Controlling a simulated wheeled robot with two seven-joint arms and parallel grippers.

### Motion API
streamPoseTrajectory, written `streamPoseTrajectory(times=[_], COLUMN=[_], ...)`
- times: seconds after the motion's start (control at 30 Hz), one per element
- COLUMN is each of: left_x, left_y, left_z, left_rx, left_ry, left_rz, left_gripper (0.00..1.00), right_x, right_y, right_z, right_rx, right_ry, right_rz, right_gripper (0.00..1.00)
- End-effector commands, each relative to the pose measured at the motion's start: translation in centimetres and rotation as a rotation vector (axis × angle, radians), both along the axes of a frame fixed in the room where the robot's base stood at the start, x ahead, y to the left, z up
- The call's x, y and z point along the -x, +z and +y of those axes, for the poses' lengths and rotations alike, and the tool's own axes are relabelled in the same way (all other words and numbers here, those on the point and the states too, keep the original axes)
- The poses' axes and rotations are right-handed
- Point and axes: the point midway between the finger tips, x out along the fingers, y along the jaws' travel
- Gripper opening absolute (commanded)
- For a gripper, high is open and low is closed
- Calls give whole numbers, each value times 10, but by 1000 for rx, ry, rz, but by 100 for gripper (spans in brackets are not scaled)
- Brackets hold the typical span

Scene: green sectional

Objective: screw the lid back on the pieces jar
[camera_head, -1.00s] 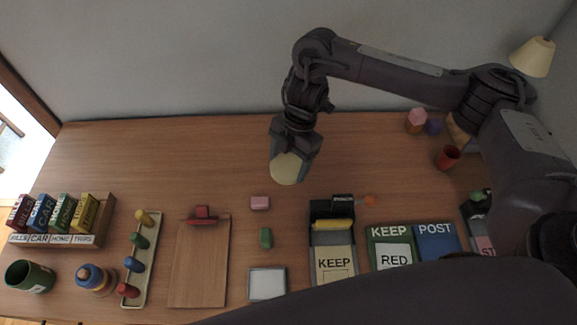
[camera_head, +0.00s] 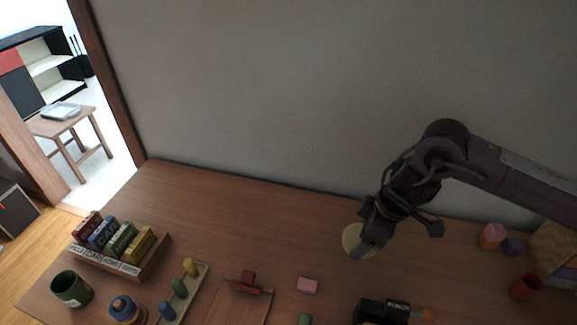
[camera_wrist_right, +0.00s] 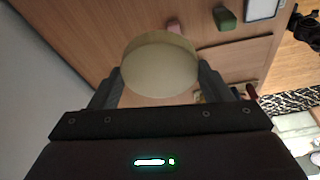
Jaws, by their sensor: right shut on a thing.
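My right gripper (camera_head: 365,238) is shut on a round cream lid (camera_head: 352,238), over the back middle of the table. In the right wrist view the lid (camera_wrist_right: 160,65) sits between the two fingers, its broad pale side toward the camera. I cannot tell how high above the table it is. I cannot pick out the pieces jar for certain; nothing in view is clearly an open jar of pieces. My left gripper is not in view.
A pink block (camera_head: 307,285) lies left of the lid. A peg strip (camera_head: 185,290), a book rack (camera_head: 125,262), a green cup (camera_head: 72,288) and a blue-topped round object (camera_head: 125,310) stand at left. The wall is behind.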

Motion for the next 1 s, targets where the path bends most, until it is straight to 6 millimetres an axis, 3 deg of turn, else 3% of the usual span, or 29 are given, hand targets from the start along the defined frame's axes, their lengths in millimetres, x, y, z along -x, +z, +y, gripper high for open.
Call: streamPoseTrajectory(times=[0.3, 0.5, 0.67, 0.93, 1.0], left_x=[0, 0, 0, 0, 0], left_y=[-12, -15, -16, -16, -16], left_z=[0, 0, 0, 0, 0], left_rx=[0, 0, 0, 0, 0], left_ry=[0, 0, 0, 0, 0], left_rz=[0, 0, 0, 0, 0], left_gripper=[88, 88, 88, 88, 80], right_x=[1, 4, 6, 6, 6], right_y=[28, 38, 41, 42, 41], right_z=[-18, -25, -28, -28, -28], right_rx=[-1, -1, -1, -1, -1], right_ry=[-694, -983, -1082, -1096, -1096], right_rz=[-7, -3, 1, 3, 3], right_gripper=[50, 50, 50, 50, 50])
